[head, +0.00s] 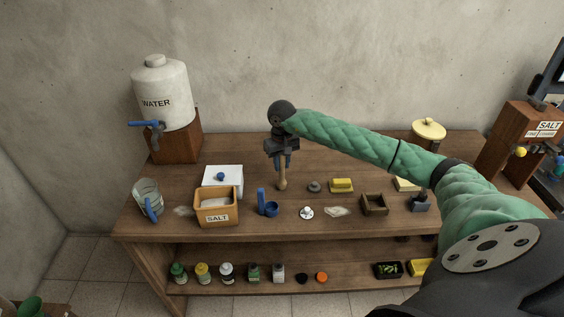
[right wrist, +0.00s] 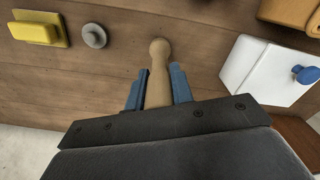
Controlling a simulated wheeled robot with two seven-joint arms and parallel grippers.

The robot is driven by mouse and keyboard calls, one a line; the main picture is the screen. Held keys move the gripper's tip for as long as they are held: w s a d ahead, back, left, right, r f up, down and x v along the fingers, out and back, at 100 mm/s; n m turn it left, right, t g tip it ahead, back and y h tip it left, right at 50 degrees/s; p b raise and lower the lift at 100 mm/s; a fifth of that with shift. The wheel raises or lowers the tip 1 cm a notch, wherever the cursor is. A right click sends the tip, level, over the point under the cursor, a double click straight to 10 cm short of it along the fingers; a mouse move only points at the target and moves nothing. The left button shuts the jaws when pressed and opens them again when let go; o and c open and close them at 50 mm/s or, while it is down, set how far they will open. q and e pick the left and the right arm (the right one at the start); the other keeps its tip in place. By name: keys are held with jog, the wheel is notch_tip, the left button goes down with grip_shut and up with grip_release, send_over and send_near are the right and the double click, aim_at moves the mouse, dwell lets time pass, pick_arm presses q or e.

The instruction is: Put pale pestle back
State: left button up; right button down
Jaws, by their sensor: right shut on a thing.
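The pale pestle (head: 282,181) is a tan wooden stick with a rounded end. My right gripper (head: 283,160) is shut on it above the wooden table, and the pestle hangs down about upright with its rounded end lowest. In the right wrist view the pestle (right wrist: 158,80) stands between the two blue fingers of the gripper (right wrist: 158,72), its rounded end pointing away from the palm. Whether the end touches the table is hard to tell. Its upper part is hidden by the gripper. My left gripper is not in view.
The white box with a blue knob (head: 230,188), the salt box (head: 217,217) and a blue cup-like holder (head: 270,209) stand left of the pestle. A grey disc (head: 314,187), yellow block (head: 342,185) and open wooden box (head: 375,212) lie right. A water tank (head: 162,95) stands back left.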

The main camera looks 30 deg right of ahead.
jog(key=shift+d+f, duration=0.1)
jog(key=shift+f, duration=0.35)
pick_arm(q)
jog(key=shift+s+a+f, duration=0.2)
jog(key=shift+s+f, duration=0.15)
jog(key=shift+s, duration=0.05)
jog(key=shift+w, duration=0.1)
pick_arm(e)
jog(key=shift+f, duration=0.1)
jog(key=c, duration=1.2)
grip_release()
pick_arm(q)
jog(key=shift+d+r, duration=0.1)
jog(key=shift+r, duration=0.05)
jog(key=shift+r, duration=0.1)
